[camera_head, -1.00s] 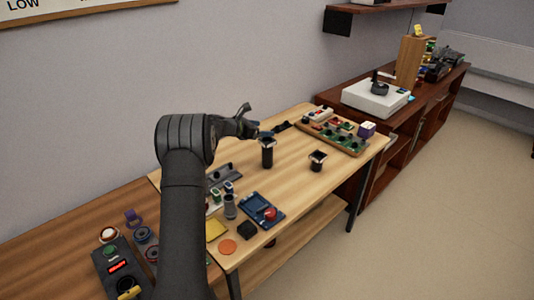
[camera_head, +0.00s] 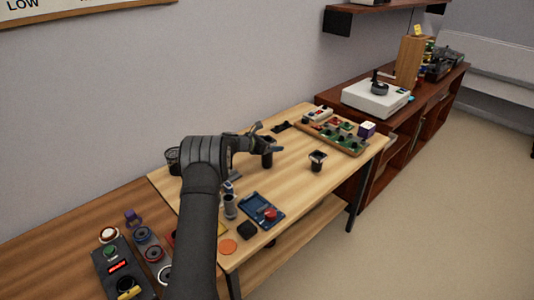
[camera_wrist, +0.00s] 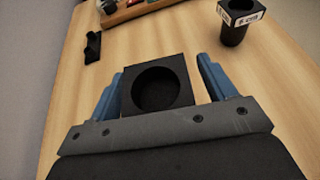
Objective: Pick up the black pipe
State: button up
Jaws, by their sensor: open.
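The black pipe (camera_head: 267,158) stands upright on the light wooden table, with a square collar at its top. In the wrist view the dark square top with a round opening (camera_wrist: 157,90) lies between the two blue fingers. My gripper (camera_head: 267,139) is open at the pipe's upper end and partly hides it in the head view. In the wrist view my gripper (camera_wrist: 160,72) has a finger on each side of the collar. The left finger looks close to it and a gap shows at the right; contact cannot be told.
A shorter dark cup-like piece (camera_head: 317,160) with a white label stands to the right. A board with coloured parts (camera_head: 335,136) lies at the back. A small black part (camera_wrist: 93,46) lies beyond the pipe. A blue tray (camera_head: 262,209) and small items crowd the front.

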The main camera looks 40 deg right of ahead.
aim_at(271, 139)
jog(key=c, duration=1.1)
jog(key=shift+r, duration=0.15)
jog(key=r, duration=0.4)
jog(key=shift+s+r, duration=0.25)
jog(key=s+r, duration=0.2)
jog(key=s, duration=0.1)
jog(key=s+d+r, duration=0.1)
jog(key=s+r, duration=0.1)
jog(key=s, duration=0.2)
jog(key=s+r, duration=0.2)
jog(key=s, duration=0.2)
jog(key=shift+d+r, duration=0.15)
jog(key=shift+d, duration=0.15)
